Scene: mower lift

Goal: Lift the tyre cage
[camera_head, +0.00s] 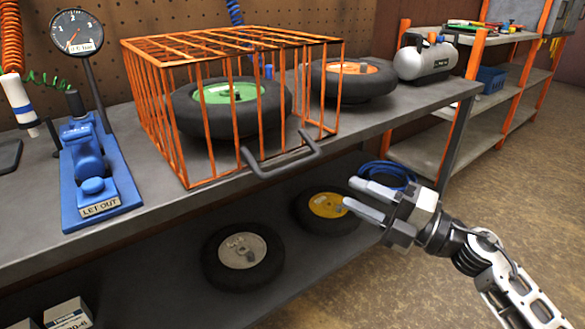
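The tyre cage (157,120) is an orange wire box standing on the grey workbench. A tyre with a green hub (183,108) sits inside it. A dark grey handle (292,167) sticks out from the cage's lower front, over the bench edge. My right gripper (349,193) is in front of the bench, to the right of the handle and lower in the picture. It touches nothing that I can see. Its fingers point left with a gap between them, and it looks open and empty. My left gripper is not in view.
A blue pump labelled "LET OUT" (88,165) with a gauge (77,33) stands left of the cage. An orange-hubbed tyre (352,82) and a compressor (425,62) stand to the right. Two tyres (243,258) (326,211) lie on the lower shelf. Floor at right is clear.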

